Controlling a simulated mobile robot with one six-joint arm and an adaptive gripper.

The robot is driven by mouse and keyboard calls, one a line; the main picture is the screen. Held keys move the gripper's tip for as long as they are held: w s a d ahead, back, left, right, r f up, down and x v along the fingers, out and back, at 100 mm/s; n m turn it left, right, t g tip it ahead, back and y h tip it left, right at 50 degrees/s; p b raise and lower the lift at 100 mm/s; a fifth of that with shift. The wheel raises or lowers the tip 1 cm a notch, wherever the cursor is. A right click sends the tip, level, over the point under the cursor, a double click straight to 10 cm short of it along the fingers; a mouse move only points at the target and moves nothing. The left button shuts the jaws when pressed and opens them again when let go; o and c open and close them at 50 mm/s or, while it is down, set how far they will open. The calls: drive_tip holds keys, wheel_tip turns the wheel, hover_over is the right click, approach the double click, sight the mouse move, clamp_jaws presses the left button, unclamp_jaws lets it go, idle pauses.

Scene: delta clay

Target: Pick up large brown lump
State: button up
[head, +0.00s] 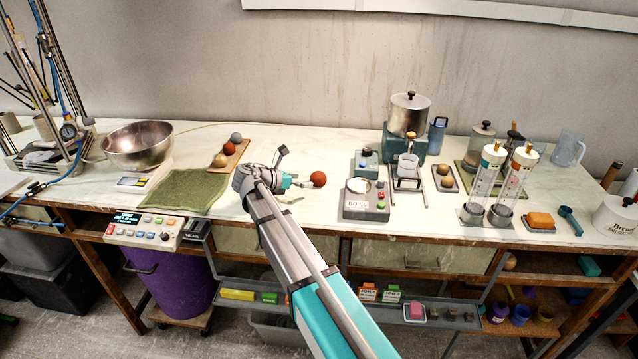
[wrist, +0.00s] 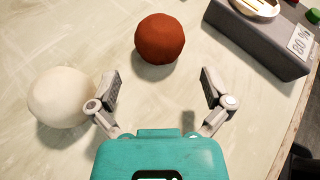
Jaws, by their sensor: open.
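The large brown lump (wrist: 160,38) is a reddish-brown ball on the pale tabletop. In the wrist view it lies ahead of my gripper (wrist: 160,92), roughly centred between the fingers and beyond their tips. My gripper is open with nothing between its fingers. In the head view the brown lump (head: 318,179) sits just right of my gripper (head: 303,182), near the middle of the bench. The ball appears not to be touched by the fingers.
A cream-white ball (wrist: 58,97) lies close beside the left finger in the wrist view. A grey scale (head: 366,199) stands right of the lump. A wooden board (head: 231,156) with several balls and a green cloth (head: 184,191) lie to the left.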

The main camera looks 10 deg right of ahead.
sight(312, 178)
drive_tip(key=shift+w+d+f, duration=0.1)
drive_tip(key=shift+d, duration=0.2)
drive_tip(key=shift+d, duration=0.1)
drive_tip(key=shift+b+x, duration=0.75)
drive_tip(key=shift+x, duration=1.8)
drive_tip(key=shift+r, duration=0.25)
drive_tip(key=c, duration=1.1)
drive_tip(key=shift+r, duration=0.15)
